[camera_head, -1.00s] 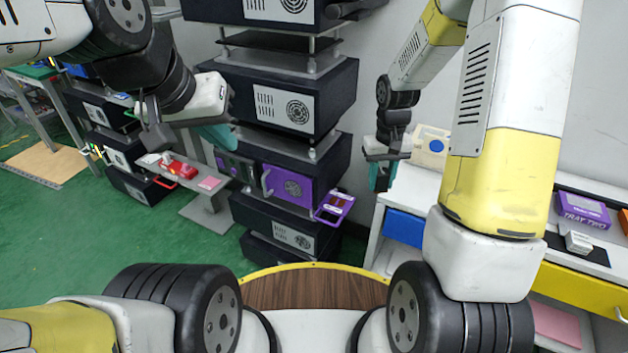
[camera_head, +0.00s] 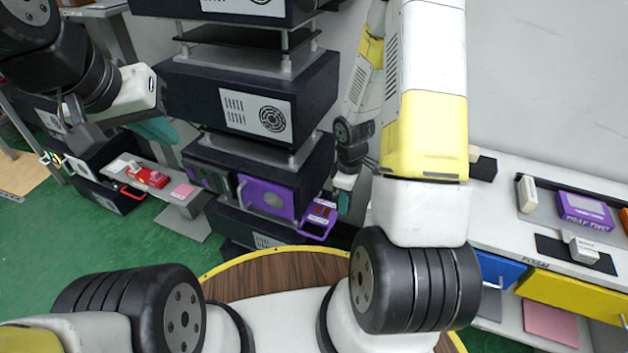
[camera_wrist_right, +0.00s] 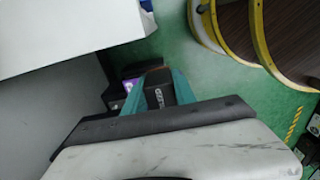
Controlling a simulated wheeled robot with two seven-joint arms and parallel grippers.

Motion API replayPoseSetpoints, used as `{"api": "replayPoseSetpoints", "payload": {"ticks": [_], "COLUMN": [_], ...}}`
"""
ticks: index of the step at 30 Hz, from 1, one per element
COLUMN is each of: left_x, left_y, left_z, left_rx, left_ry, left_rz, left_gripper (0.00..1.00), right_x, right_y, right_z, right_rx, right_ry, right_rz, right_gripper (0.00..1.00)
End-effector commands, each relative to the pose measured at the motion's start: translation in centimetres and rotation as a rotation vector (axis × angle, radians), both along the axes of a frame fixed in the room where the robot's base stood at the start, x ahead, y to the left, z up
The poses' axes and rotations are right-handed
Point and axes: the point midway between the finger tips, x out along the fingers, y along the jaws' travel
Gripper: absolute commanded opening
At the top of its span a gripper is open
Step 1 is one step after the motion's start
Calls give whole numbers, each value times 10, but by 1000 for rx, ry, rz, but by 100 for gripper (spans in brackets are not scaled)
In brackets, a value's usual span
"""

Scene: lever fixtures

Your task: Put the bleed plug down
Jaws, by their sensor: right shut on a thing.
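My right gripper (camera_wrist_right: 158,88) shows in the right wrist view, its teal fingers shut on a dark block with pale lettering, which I take to be the bleed plug (camera_wrist_right: 159,92). The lettering is too small to read. In the head view the right gripper (camera_head: 343,200) hangs beside the purple open tray (camera_head: 318,216) on the black stack, partly hidden behind my right arm; the plug cannot be made out there. My left gripper (camera_head: 155,130) is at the upper left, in front of the stack, with a teal finger showing; its opening is not clear.
A black stack of units (camera_head: 245,95) has a purple panel (camera_head: 268,199). A white counter (camera_head: 500,215) at the right bears a purple TRAY TWO box (camera_head: 586,212) and a white block (camera_head: 584,250) on a dark pad. A low stand (camera_head: 190,207) holds a red thing (camera_head: 148,177).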

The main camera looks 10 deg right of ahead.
Motion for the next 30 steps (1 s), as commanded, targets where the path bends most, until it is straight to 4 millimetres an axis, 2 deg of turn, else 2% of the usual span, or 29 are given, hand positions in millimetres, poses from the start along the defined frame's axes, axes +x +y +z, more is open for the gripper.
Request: {"api": "replayPoseSetpoints", "payload": {"ticks": [1, 6, 14, 15, 21, 30], "left_x": [0, 0, 0, 0, 0, 0], "left_y": [0, 0, 0, 0, 0, 0], "left_z": [0, 0, 0, 0, 0, 0], "left_rx": [0, 0, 0, 0, 0, 0], "left_ry": [0, 0, 0, 0, 0, 0], "left_rz": [0, 0, 0, 0, 0, 0], "left_gripper": [0, 0, 0, 0, 0, 0], "right_x": [14, 54, 105, 100, 100, 99], "right_y": [6, 22, 44, 42, 41, 41], "right_z": [-1, 0, 0, -13, -52, -83], "right_rx": [1, 1, 0, 0, 0, -1], "right_ry": [-3, -2, -1, 7, 4, 3], "right_rz": [2, -1, -1, -1, -1, -1], "right_gripper": [0, 0, 0, 0, 0, 0]}}
